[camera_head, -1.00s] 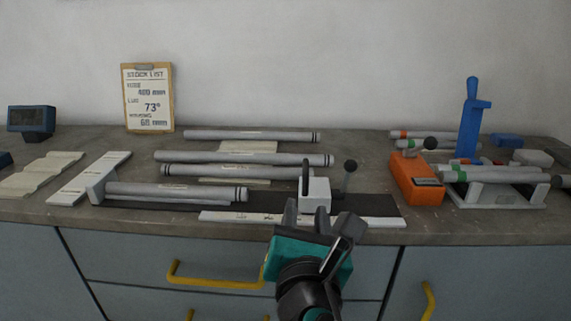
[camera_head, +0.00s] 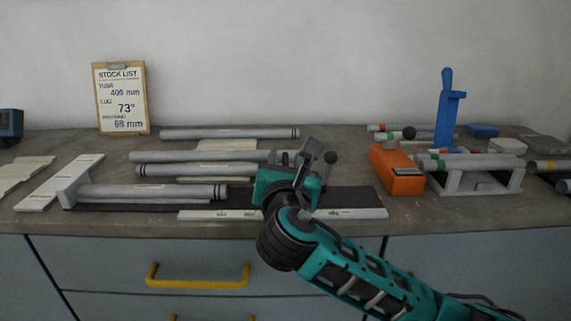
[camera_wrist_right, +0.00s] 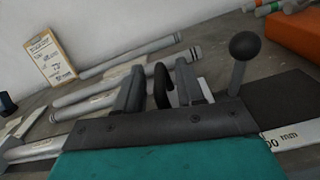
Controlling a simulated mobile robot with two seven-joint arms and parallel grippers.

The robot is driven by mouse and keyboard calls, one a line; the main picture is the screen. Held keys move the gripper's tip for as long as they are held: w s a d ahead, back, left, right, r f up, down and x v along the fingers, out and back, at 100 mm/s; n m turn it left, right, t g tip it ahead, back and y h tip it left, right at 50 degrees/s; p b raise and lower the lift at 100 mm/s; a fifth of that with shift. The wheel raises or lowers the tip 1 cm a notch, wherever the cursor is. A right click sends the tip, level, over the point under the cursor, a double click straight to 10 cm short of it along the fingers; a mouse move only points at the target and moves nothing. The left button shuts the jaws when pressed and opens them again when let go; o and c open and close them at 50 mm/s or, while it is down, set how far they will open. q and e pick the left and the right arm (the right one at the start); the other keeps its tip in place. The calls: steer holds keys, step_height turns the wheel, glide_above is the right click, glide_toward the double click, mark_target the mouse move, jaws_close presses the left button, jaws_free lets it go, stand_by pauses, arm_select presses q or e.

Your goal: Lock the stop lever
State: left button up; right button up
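The stop's lever, a dark stem with a black ball knob (camera_head: 330,157), stands up just right of my right gripper (camera_head: 312,158). In the right wrist view the lever (camera_wrist_right: 237,75) leans slightly, to the right of and apart from the fingers. My right gripper (camera_wrist_right: 160,72) is open. A black upright handle (camera_wrist_right: 162,86) of the stop shows between its two fingers; whether they touch it, I cannot tell. The pale stop block is mostly hidden behind the gripper. The dark jig rail (camera_head: 352,199) runs beneath. My left gripper is not in view.
Grey tubes (camera_head: 150,191) lie on the jig's left and behind it. A white ruled strip (camera_head: 357,213) runs along the front. An orange block (camera_head: 397,172) with a black knob and a blue upright tool (camera_head: 448,115) stand to the right.

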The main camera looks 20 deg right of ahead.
steer(key=shift+w, duration=0.1)
steer(key=shift+c, duration=0.3)
jaws_close()
stand_by(0.4)
